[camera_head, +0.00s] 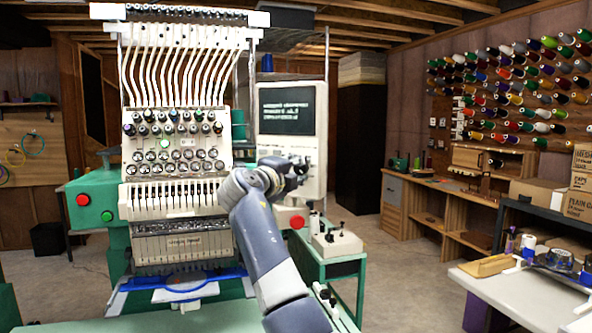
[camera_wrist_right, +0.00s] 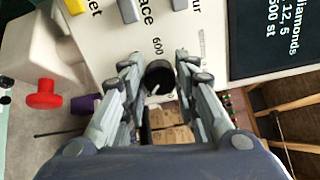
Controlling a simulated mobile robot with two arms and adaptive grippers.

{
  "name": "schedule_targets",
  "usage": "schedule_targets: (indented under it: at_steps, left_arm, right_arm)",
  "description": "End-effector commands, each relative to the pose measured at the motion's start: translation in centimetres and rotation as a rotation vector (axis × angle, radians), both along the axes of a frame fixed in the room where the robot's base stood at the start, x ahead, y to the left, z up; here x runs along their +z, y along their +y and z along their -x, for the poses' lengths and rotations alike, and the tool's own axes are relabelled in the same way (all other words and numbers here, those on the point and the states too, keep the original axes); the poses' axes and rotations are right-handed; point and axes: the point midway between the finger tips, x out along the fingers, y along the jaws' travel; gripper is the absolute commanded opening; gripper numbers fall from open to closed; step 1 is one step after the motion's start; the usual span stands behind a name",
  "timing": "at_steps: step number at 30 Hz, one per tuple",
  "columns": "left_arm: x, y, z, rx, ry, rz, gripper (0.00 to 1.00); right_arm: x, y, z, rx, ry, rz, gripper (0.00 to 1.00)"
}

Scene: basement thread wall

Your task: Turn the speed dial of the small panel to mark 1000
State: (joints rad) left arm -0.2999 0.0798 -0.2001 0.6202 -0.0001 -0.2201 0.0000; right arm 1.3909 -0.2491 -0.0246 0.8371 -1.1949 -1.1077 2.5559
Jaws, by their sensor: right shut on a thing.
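The small panel (camera_head: 308,148) is a pale upright unit with a dark screen, right of the embroidery machine in the head view. In the right wrist view the panel (camera_wrist_right: 110,60) appears turned, with "600" printed near the black speed dial (camera_wrist_right: 160,76). The dial has a short white pointer line; mark 1000 cannot be made out. My right gripper (camera_head: 290,172) is at the panel's lower part and hides the dial in the head view. In the wrist view the right gripper (camera_wrist_right: 159,80) has its fingers on either side of the dial, shut on it. My left gripper is not in view.
A red button (camera_wrist_right: 44,95) sits beside the panel. A yellow key (camera_wrist_right: 75,6) and a grey key (camera_wrist_right: 129,10) are near the dial. The embroidery machine (camera_head: 175,195) stands left, a green cart (camera_head: 342,268) below. Open floor (camera_head: 400,265) lies to the right.

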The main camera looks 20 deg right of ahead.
Motion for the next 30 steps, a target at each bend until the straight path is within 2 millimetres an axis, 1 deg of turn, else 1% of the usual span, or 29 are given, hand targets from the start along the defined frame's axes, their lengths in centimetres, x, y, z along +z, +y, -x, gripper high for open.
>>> schedule_targets:
  at_steps: [1, 6, 7, 8, 9, 10, 19, 22, 26, 30]
  left_arm:
    - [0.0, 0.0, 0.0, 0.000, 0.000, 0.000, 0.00]
    - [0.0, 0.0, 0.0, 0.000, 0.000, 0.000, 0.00]
    - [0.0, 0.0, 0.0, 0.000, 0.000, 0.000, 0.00]
    - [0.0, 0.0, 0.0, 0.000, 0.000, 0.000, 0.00]
    - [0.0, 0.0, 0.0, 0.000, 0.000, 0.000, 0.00]
    - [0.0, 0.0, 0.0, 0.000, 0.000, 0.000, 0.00]
    - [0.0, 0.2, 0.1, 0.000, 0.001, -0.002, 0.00]
    - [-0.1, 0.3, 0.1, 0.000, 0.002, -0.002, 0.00]
    - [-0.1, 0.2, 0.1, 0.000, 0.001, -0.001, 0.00]
    - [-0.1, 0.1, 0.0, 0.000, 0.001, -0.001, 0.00]
  right_arm:
    - [0.8, -0.1, 0.1, 0.000, -0.015, 0.007, 0.04]
    - [0.8, 0.0, 0.1, 0.001, -0.015, 0.007, 0.04]
    - [0.8, 0.0, 0.1, 0.002, -0.014, 0.006, 0.30]
    - [0.8, 0.0, 0.1, 0.002, -0.014, 0.006, 0.37]
    - [0.8, 0.0, 0.1, 0.002, -0.013, 0.007, 0.46]
    - [0.7, 0.0, 0.1, 0.001, -0.013, 0.006, 0.48]
    - [0.3, 0.0, 0.1, 0.001, -0.004, 0.002, 0.48]
    - [0.2, 0.4, 0.3, 0.002, -0.004, 0.002, 0.48]
    - [0.2, 1.3, 1.3, 0.003, -0.005, 0.001, 0.48]
    - [0.3, 2.8, 2.9, 0.004, -0.006, 0.000, 0.48]
